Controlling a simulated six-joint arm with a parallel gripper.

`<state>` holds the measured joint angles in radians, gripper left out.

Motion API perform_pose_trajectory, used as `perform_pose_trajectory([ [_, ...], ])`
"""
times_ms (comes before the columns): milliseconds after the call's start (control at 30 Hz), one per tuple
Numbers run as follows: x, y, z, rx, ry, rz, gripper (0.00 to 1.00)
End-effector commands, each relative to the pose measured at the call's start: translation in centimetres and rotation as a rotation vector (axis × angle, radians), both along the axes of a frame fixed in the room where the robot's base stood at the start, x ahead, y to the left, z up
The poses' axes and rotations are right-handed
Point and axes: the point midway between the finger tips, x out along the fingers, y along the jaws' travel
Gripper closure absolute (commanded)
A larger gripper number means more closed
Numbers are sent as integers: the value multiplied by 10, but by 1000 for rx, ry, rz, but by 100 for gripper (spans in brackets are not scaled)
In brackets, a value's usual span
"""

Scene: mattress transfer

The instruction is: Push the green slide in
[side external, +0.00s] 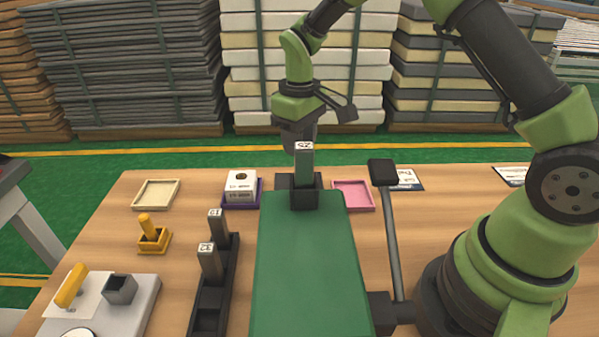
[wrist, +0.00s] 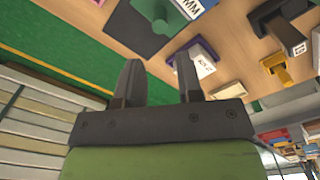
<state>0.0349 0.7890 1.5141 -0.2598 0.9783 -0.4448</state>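A long green slab (side external: 312,262) lies on the table in the side view, running toward the camera. At its far end a grey-green upright block (side external: 303,168) with a white number label stands in a black holder (side external: 284,190). It is not clear which green part is the slide. A green part with a round end (wrist: 152,18) also shows at the top of the wrist view, near a white "MM" label. My gripper (wrist: 157,70) is behind the block in the side view. Its fingers stand apart with nothing visible between them. The block partly hides the fingertips in the side view.
A lever with a black knob (side external: 383,172) rises right of the slab. A purple tray with a white box (side external: 241,185), a pink tray (side external: 353,195), and a cream tray (side external: 156,194) lie along the far edge. A black rack (side external: 208,300) holding grey blocks stands left.

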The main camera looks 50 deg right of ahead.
Motion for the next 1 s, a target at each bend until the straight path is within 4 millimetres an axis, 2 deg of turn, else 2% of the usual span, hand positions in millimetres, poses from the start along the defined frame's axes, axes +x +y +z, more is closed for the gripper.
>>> perform_pose_trajectory([
  [100,0,0,3,0,0,327,66],
  [200,0,0,5,0,-1,558,66],
  [333,0,0,6,0,0,752,66],
  [467,0,0,4,0,1,829,66],
  [567,0,0,-6,1,4,837,66],
  [800,-1,0,-51,2,6,835,66],
  [1000,-1,0,-81,0,3,834,66],
])
